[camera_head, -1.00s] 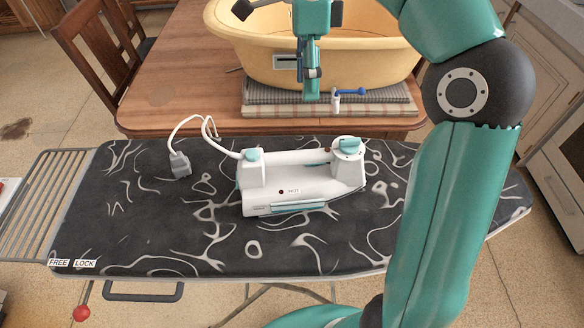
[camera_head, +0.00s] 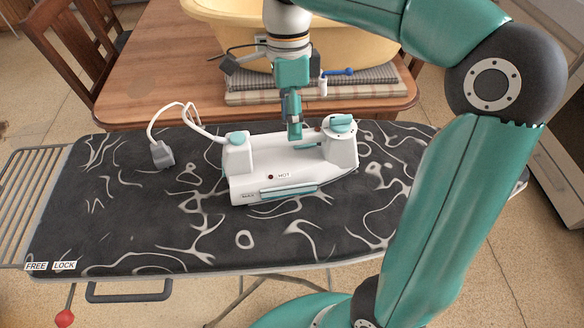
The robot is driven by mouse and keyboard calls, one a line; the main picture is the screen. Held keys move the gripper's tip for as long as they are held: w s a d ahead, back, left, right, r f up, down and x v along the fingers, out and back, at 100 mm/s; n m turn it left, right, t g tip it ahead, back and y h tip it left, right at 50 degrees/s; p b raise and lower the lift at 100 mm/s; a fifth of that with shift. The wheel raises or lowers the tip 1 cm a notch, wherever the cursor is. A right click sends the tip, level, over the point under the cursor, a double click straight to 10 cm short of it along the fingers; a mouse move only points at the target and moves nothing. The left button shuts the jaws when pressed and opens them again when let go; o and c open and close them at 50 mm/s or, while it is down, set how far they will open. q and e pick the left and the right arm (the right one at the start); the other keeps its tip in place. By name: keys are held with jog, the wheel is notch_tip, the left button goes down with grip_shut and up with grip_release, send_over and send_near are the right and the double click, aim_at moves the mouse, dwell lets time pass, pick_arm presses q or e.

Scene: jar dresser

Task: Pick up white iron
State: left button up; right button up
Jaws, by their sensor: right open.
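The white iron (camera_head: 290,175) with teal parts lies in the middle of the black and white patterned ironing board (camera_head: 120,225). Its cord and grey plug (camera_head: 162,154) lie to its left. My right gripper (camera_head: 294,132) points down over the iron's handle, between the iron's two raised ends. It is open. Its fingertips appear close to the handle, but whether they touch it is hard to tell; the gripper hides part of the handle. My left gripper is not in view.
A wooden table (camera_head: 150,75) stands behind the board, with a yellow tub (camera_head: 225,22) and folded striped cloths (camera_head: 375,90) on it. A wooden chair (camera_head: 60,50) is at the far left. A wire rack (camera_head: 30,195) extends from the board's left end. My right arm covers the right side.

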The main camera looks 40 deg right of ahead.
send_over(297, 157)
jog(key=shift+w+a+f+b, duration=0.1)
jog(key=shift+a+f, duration=0.05)
jog(key=shift+f, duration=0.55)
jog(key=shift+w+a+f+b, duration=0.1)
jog(key=shift+a+f, duration=0.05)
jog(key=shift+f, duration=0.6)
jog(key=shift+w+a+f+b, duration=0.1)
jog(key=shift+a+f, duration=0.05)
jog(key=shift+f, duration=0.55)
jog(key=shift+f, duration=0.25)
grip_shut()
